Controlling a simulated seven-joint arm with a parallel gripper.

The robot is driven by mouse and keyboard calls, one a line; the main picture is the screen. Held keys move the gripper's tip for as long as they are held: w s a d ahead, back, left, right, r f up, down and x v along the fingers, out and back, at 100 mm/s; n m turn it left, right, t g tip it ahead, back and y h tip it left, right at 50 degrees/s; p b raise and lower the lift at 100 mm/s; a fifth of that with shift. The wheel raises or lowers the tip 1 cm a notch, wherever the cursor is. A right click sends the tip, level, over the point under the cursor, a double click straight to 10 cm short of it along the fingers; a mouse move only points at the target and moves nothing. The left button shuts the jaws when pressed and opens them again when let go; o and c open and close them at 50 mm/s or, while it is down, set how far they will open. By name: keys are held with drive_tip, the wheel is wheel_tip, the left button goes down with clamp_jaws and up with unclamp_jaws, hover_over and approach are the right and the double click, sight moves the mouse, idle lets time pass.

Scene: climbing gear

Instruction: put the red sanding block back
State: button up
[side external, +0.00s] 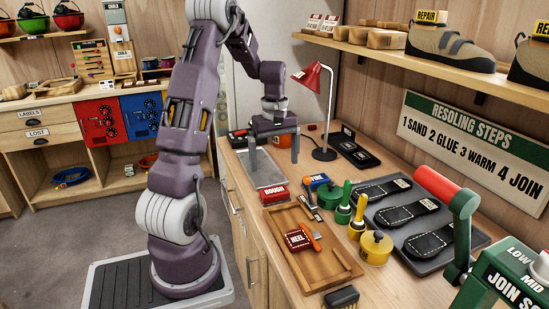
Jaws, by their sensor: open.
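A red block labelled ROUGH (274,195) lies on the workbench at the near end of a flat grey metal tray (268,178). It sits just behind a wooden tray (343,263). My gripper (273,158) is open and empty, its fingers pointing down over the grey tray, farther back than the red block and apart from it. A blue block (318,181) with an orange label lies to the right of the red one. Part of the grey tray is hidden by my gripper.
The wooden tray holds a red piece labelled HEEL (297,239) and an orange-handled tool (313,237). Green pots (330,195), a yellow pot (376,247) and a dark tray of soles (388,215) stand to the right. A red lamp (322,110) stands behind. A dark brush (341,297) lies in front.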

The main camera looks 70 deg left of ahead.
drive_tip(key=s+d+r+m+t, duration=0.1)
drive_tip(key=d+r+m, duration=0.3)
drive_tip(key=d, duration=0.3)
drive_tip(key=s+d+r+m+t+y, duration=0.1)
drive_tip(key=d+r+m, duration=0.2)
drive_tip(key=d+r, duration=0.35)
drive_tip(key=s+d+r+m+t, duration=0.1)
drive_tip(key=d+r+m, duration=0.25)
drive_tip(key=d, duration=0.55)
drive_tip(key=s+d+m+t+h, duration=0.1)
drive_tip(key=s+d+m+t, duration=0.1)
drive_tip(key=s+d+m, duration=0.5)
drive_tip(key=s+d, duration=0.1)
drive_tip(key=s, duration=0.2)
drive_tip(key=shift+d+f+t, duration=0.3)
drive_tip(key=shift+f, duration=0.1)
drive_tip(key=shift+w+m, duration=0.1)
drive_tip(key=shift+m, duration=0.15)
